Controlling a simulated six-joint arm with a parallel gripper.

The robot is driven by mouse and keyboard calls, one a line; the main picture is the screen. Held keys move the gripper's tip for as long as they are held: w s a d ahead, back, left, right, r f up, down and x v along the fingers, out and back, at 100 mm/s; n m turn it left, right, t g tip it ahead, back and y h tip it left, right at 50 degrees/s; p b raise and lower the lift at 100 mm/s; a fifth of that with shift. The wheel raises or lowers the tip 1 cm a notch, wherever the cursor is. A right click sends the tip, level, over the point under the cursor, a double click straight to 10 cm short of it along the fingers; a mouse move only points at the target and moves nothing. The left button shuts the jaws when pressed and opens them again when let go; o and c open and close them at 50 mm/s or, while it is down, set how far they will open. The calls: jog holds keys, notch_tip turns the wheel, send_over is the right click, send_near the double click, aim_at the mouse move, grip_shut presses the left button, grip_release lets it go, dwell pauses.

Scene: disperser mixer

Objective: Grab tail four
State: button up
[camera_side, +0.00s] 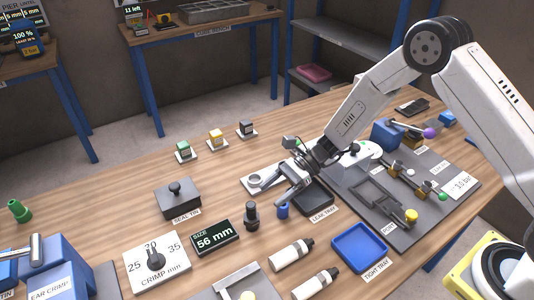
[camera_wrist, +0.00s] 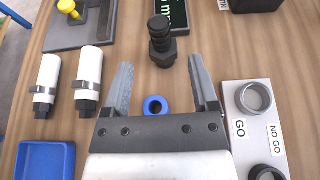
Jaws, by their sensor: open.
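A black ribbed fitting with a hex base (camera_side: 252,216) stands upright on the wooden table, left of my gripper (camera_side: 283,188); the wrist view shows it (camera_wrist: 160,42) just beyond the fingertips. A small blue hollow cylinder (camera_side: 283,210) stands close to my gripper. In the wrist view the blue cylinder (camera_wrist: 155,106) shows its open top between the fingers, apart from both. My gripper (camera_wrist: 161,66) is open and empty, pointing down. No readable mark shows which piece is tail four.
A GO/NO GO gauge plate (camera_wrist: 241,135) lies beside the right finger. Two white bottles (camera_side: 291,254) and a blue tray (camera_side: 360,247) are near the front. The size display (camera_side: 215,238) stands left of the black fitting.

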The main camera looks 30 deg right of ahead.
aim_at(251, 211)
jog(key=shift+x, duration=1.1)
jog(key=shift+a, duration=0.1)
jog(key=shift+x, duration=2.5)
jog(key=shift+c, duration=0.2)
grip_shut()
